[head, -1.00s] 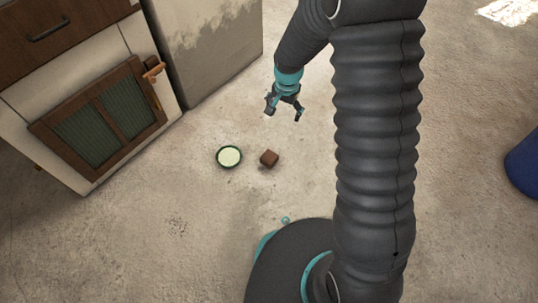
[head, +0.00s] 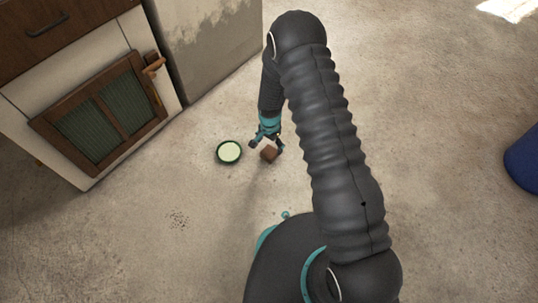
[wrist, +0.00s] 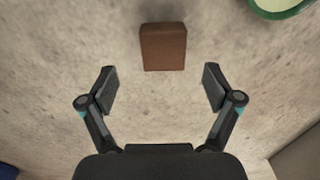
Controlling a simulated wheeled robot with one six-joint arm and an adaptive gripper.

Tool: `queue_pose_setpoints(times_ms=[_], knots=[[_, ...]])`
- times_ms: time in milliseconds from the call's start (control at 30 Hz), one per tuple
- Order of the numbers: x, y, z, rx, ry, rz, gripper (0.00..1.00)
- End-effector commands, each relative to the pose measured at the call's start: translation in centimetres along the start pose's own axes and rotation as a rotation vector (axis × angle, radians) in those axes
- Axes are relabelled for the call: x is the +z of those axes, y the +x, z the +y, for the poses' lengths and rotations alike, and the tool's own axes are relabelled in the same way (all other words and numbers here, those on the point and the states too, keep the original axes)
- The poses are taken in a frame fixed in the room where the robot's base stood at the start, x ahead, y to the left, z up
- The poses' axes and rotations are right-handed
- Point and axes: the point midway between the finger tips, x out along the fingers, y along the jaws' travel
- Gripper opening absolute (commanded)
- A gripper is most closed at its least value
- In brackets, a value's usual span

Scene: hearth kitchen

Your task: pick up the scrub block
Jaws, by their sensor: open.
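The scrub block, a small brown block (head: 268,154), lies on the concrete floor just right of a green-rimmed bowl or dish. It also shows in the wrist view (wrist: 163,47), at the top middle, ahead of the fingertips and roughly centred between them. My gripper (head: 266,147) is at the block in the head view, partly overlapping it. In the wrist view my gripper (wrist: 158,88) has its two fingers wide apart with nothing between them. I cannot tell its exact height above the floor.
The green-rimmed dish with a pale inside (head: 229,152) lies close left of the block; its edge (wrist: 283,10) shows at the wrist view's top right. A cabinet with a brown door (head: 100,115) stands left. A blue container (head: 524,160) is far right. Floor around is otherwise clear.

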Motion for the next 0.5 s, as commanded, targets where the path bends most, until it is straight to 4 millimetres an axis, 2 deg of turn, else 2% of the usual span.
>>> queue_pose_setpoints(times_ms=[100,333,500], knots=[[0.0,1.6,0.0,0.0,0.0,0.0,0.9],[-0.1,2.9,-0.1,0.0,-0.001,0.0,0.9],[-0.2,5.4,-0.4,0.001,-0.001,-0.001,0.9]])
